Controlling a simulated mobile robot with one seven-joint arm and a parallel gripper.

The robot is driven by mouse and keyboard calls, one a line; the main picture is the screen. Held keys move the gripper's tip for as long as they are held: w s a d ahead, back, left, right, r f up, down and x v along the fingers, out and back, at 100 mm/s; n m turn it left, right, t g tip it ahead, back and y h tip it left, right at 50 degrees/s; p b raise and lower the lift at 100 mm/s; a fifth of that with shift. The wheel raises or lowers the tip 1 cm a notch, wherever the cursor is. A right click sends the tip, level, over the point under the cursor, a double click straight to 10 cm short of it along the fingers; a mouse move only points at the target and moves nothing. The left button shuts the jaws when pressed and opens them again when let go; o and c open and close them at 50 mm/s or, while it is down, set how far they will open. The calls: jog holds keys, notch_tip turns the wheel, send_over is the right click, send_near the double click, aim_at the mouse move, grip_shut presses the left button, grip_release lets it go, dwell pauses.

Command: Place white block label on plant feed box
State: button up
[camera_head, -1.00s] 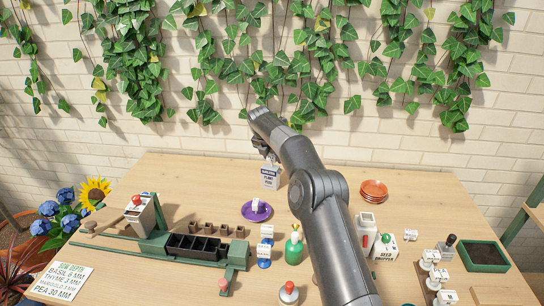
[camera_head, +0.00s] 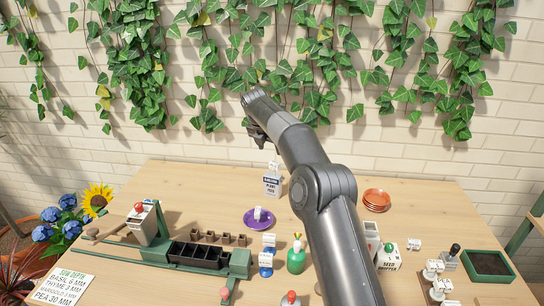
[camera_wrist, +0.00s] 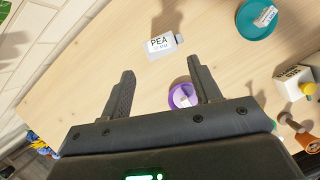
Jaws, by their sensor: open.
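The plant feed box (camera_head: 272,188) stands upright at the back middle of the table in the head view. A small white block label (camera_head: 273,166) shows on its top. In the wrist view a white block (camera_wrist: 161,43) reads PEA; whether it rests on the box is not clear there. My gripper (camera_head: 259,139) is above and slightly left of the box, apart from it. In the wrist view my gripper (camera_wrist: 160,92) has its fingers spread with nothing between them.
A purple saucer (camera_head: 249,222) with a white block is in front of the box. A green bottle (camera_head: 296,261), dark tray rack (camera_head: 197,252), stacked terracotta saucers (camera_head: 376,198) and a white box (camera_head: 388,260) stand around. The wall is close behind; the table's back left is clear.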

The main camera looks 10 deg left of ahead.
jog(key=s+d+r+m, duration=0.7)
jog(key=s+r, duration=0.3)
jog(key=r, duration=0.3)
jog(key=s+d+r+m, duration=0.2)
jog(key=s+d+m, duration=0.25)
jog(key=s, duration=0.25)
jog(key=s+d+r+m, duration=0.3)
jog(key=s+d, duration=0.2)
jog(key=s, duration=0.2)
jog(key=s+d+f+m, duration=0.3)
jog(key=s+m, duration=0.2)
jog(key=s, duration=0.4)
jog(key=s+d+f+m+t+y, duration=0.1)
jog(key=s+d+f+m, duration=0.3)
jog(key=s, duration=0.6)
jog(key=s+d+f+m, duration=0.4)
jog(key=s+m, duration=0.4)
jog(key=s, duration=0.2)
jog(key=shift+y, duration=0.4)
